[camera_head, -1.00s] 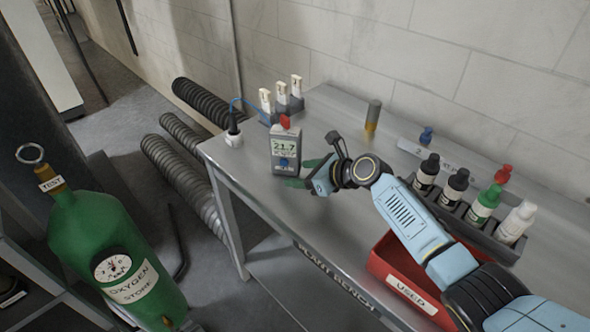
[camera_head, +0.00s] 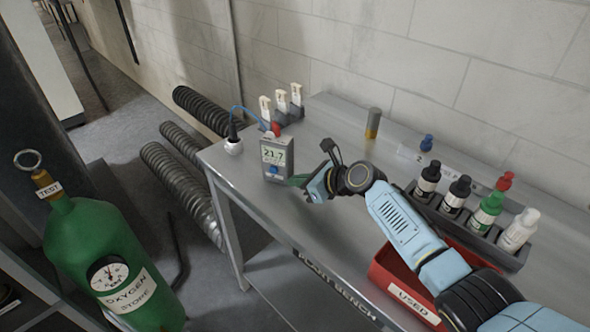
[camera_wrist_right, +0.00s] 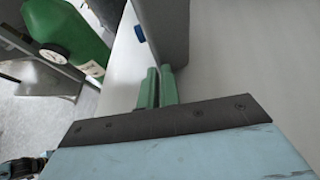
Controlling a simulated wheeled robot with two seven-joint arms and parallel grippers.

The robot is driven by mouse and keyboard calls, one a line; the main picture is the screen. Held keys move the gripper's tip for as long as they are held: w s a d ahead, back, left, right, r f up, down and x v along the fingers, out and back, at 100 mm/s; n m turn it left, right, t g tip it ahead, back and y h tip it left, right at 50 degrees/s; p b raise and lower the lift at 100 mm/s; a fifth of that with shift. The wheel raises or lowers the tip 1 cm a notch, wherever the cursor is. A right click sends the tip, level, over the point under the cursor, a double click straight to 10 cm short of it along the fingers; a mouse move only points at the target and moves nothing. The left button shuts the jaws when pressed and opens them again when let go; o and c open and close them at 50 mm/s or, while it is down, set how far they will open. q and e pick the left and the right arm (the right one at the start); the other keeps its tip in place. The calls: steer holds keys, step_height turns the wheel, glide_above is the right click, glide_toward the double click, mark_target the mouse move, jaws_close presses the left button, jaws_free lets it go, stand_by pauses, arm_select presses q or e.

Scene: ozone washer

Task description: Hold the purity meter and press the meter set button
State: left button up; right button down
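The purity meter (camera_head: 276,158) is a grey box with a lit display reading 21.7 and a blue button (camera_head: 273,169). It stands on the bench's left end, with a red plug (camera_head: 276,130) at its top. My right gripper (camera_head: 297,181) is beside the meter's lower right edge. In the right wrist view its green fingers (camera_wrist_right: 157,87) are close together, with the meter (camera_wrist_right: 166,30) just beyond their tips. No meter body shows clearly between them; contact at the tips cannot be told. The blue button also shows in the wrist view (camera_wrist_right: 140,34). My left gripper is not in view.
The metal bench (camera_head: 318,222) carries a rack of bottles (camera_head: 468,222), a red USED tray (camera_head: 384,270), a small cylinder (camera_head: 373,123) and a holder with white pieces (camera_head: 290,116). A green oxygen cylinder (camera_head: 95,245) stands left of the bench. Bench top in front of the meter is clear.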

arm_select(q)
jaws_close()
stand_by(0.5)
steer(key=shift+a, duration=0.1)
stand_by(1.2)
